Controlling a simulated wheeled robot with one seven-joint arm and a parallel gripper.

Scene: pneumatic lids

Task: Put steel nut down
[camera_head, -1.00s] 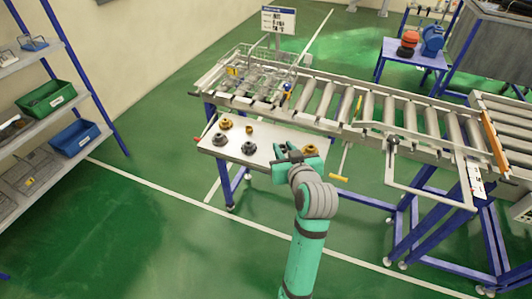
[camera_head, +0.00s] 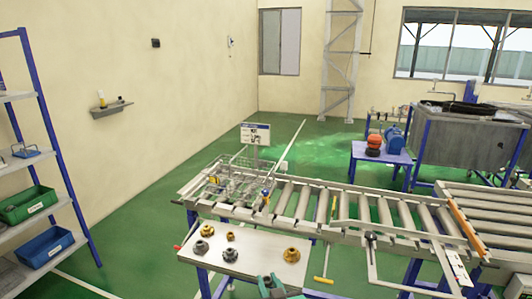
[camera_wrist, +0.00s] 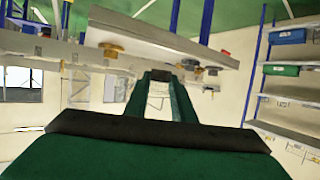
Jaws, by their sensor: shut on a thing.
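My gripper (camera_head: 272,283) is at the bottom edge of the head view, by the near edge of the small side table (camera_head: 225,268). In the wrist view its two green fingers (camera_wrist: 160,82) are nearly together, shut on a small dark grey piece between the tips. I take this for the steel nut, but its shape is mostly hidden. Two grey steel nuts stand on the table's left part, one further left (camera_head: 201,247) and one nearer the middle (camera_head: 229,256). The table also shows tilted across the top of the wrist view (camera_wrist: 160,40).
Brass nuts stand at the table's back left (camera_head: 207,230), beside it (camera_head: 230,236), and at its right (camera_head: 291,254). A roller conveyor (camera_head: 330,205) with a wire basket (camera_head: 235,180) runs behind. A shelf with bins (camera_head: 45,247) stands left. The table's middle is bare.

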